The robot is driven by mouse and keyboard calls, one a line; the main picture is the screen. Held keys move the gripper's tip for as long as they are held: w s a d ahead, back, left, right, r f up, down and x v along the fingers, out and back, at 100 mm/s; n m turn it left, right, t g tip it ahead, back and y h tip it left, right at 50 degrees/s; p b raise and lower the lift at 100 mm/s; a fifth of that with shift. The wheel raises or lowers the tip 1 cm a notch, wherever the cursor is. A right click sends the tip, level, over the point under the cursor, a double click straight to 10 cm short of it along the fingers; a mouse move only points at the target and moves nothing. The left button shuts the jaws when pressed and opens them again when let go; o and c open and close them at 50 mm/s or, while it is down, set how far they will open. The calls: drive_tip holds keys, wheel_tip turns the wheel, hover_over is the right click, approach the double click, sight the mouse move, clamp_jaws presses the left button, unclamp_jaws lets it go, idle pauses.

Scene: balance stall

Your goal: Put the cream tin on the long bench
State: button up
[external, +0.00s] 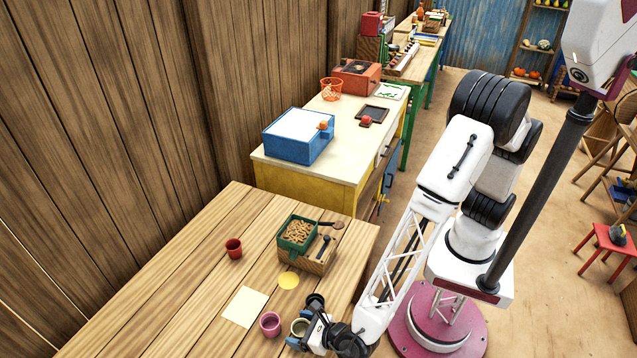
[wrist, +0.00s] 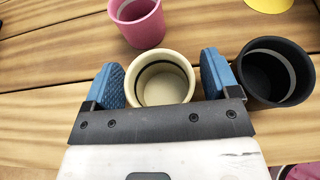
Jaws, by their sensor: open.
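The cream tin (wrist: 162,83) stands upright on a plank-topped wooden table (external: 170,290). It also shows in the external view (external: 299,328), partly hidden by my gripper. My gripper (external: 307,335) is low at the table's near right edge. In the wrist view my gripper (wrist: 163,76) is open, with one blue finger pad on each side of the cream tin. A gap shows on the left; the right pad is close to the tin, and I cannot tell if it touches. I cannot tell which surface is the long bench.
A black tin (wrist: 275,72) stands just beside the right finger; a pink tin (wrist: 137,22) stands beyond the cream tin. A red cup (external: 234,248), a box with a green tray (external: 306,262), a yellow disc (external: 288,280) and pale paper (external: 245,307) are on the table. A cream-topped yellow counter (external: 346,150) stands behind.

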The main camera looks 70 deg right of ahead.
drive_tip(key=v, duration=1.2)
drive_tip(key=shift+r, duration=0.1)
idle(0.7)
